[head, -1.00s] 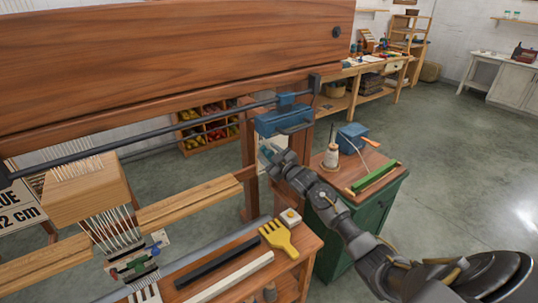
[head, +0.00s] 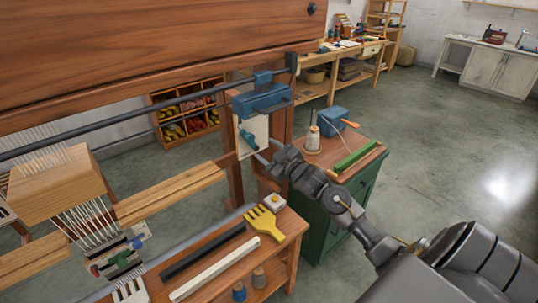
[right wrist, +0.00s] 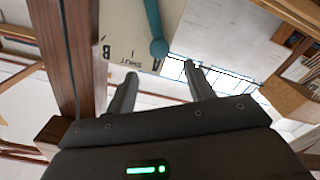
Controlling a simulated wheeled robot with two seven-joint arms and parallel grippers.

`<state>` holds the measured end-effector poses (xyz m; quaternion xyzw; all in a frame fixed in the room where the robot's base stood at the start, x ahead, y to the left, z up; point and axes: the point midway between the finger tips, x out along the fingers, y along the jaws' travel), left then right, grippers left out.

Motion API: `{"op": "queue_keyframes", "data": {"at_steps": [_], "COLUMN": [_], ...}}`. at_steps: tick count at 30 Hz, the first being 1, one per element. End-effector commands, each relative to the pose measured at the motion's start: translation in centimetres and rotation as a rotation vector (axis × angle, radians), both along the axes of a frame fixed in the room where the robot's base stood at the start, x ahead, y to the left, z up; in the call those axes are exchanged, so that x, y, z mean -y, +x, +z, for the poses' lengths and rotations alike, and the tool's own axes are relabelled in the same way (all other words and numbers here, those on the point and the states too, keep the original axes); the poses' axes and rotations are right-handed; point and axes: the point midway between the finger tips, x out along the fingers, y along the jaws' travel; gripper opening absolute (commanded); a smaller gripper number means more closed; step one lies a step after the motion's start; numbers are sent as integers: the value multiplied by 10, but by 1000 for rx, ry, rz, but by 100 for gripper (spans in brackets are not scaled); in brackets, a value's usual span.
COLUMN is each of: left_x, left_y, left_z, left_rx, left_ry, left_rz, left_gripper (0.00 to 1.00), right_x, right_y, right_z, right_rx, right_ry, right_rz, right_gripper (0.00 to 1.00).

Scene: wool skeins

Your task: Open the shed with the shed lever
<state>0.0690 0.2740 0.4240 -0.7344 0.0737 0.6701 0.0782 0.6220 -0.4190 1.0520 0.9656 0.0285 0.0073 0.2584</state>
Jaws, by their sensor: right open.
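The shed lever (head: 247,138) is a teal handle with a round knob on a pale plate (head: 258,131), mounted on the loom's right post below a blue block. In the right wrist view the lever (right wrist: 154,25) points toward my gripper, its knob near a mark reading "SHUT"; a letter "B" stands to the left. My right gripper (head: 266,152) is open and empty, just right of the lever. In the right wrist view the knob appears just beyond and between my right fingertips (right wrist: 161,70), with no visible grip on it. My left gripper is out of view.
The loom's big wooden beam (head: 150,55) and dark rod (head: 110,126) cross the left. A bench below holds a yellow comb (head: 265,222) and bars. A green cabinet (head: 345,200) with a spool and blue box (head: 332,120) stands right of the post. Floor farther right is clear.

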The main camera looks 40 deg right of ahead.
Motion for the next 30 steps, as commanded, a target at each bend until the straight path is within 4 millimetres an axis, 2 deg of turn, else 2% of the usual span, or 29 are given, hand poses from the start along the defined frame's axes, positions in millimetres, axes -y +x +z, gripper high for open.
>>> {"op": "queue_keyframes", "data": {"at_steps": [4,20,23,26,29,30], "left_x": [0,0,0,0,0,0], "left_y": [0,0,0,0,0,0], "left_z": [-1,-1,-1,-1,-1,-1], "left_rx": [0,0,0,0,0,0], "left_ry": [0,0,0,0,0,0], "left_rz": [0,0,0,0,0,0], "left_gripper": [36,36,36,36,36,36], "right_x": [0,-1,-10,-30,-59,-71], "right_y": [-6,-6,-15,-40,-86,-109], "right_z": [0,-2,-19,-58,-109,-129], "right_rx": [0,-5,-54,-173,-354,-439], "right_ry": [-1,2,14,43,84,102], "right_rz": [1,-1,-12,-41,-86,-106], "right_gripper": [53,53,53,53,53,53]}}
